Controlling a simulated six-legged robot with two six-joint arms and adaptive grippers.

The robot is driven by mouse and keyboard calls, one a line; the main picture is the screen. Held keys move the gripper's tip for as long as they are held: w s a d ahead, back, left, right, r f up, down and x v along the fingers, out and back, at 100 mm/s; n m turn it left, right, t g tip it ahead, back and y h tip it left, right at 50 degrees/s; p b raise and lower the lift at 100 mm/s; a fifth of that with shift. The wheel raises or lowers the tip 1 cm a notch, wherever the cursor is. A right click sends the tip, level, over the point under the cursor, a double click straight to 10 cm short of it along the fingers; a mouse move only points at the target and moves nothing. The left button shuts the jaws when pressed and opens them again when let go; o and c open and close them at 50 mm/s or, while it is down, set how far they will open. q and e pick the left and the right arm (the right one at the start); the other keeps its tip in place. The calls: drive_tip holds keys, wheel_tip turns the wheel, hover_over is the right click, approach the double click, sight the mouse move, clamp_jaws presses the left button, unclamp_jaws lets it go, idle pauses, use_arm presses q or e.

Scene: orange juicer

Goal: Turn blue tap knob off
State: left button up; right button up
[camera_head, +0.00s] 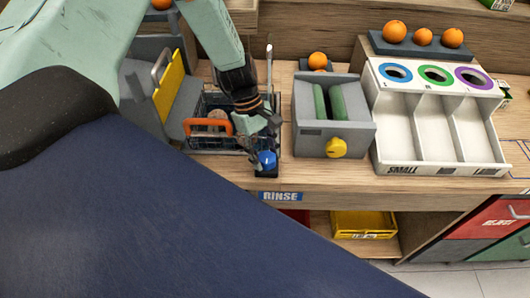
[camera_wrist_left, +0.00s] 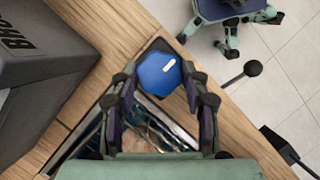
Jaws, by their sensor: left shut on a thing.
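The blue tap knob (camera_head: 267,160) stands at the front edge of the wooden counter, above the "RINSE" label. In the left wrist view the knob (camera_wrist_left: 158,74) is a blue disc with a white mark on top. My left gripper (camera_head: 262,146) reaches down to it from above. In the left wrist view its two fingers (camera_wrist_left: 160,92) lie on either side of the knob, shut on it. The rinse basin (camera_head: 216,136) is behind the knob, partly hidden by my arm. My right gripper is not in view.
A wire basket with an orange handle (camera_head: 208,126) sits at the basin. A grey machine with a yellow knob (camera_head: 336,147) stands to the right. Further right is a white sorting tray (camera_head: 440,130). Oranges (camera_head: 395,31) rest on a rack behind. A yellow bin (camera_head: 362,223) is below the counter.

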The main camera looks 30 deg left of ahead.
use_arm(q)
drive_tip(key=shift+d+r, duration=0.1)
drive_tip(key=shift+c, duration=1.3)
drive_tip(key=m, duration=0.2)
drive_tip(key=m+g, duration=0.1)
drive_tip(key=m, duration=0.1)
drive_tip(key=shift+w+g, duration=0.15)
drive_tip(key=shift+g, duration=0.15)
drive_tip(key=m+g+y, duration=0.1)
drive_tip(key=m, duration=0.2)
drive_tip(key=shift+d+m, duration=0.1)
drive_tip(key=shift+m, duration=0.3)
drive_tip(key=m+y, duration=0.1)
drive_tip(key=m, duration=0.1)
drive_tip(key=m+y, duration=0.1)
drive_tip(key=m, duration=0.1)
drive_tip(key=shift+w+d+g, duration=0.1)
drive_tip(key=shift+g, duration=0.3)
drive_tip(key=shift+d+m+y+p, duration=0.1)
drive_tip(key=shift+m+y+p, duration=0.55)
drive_tip(key=shift+m, duration=1.55)
drive_tip(key=shift+y, duration=0.25)
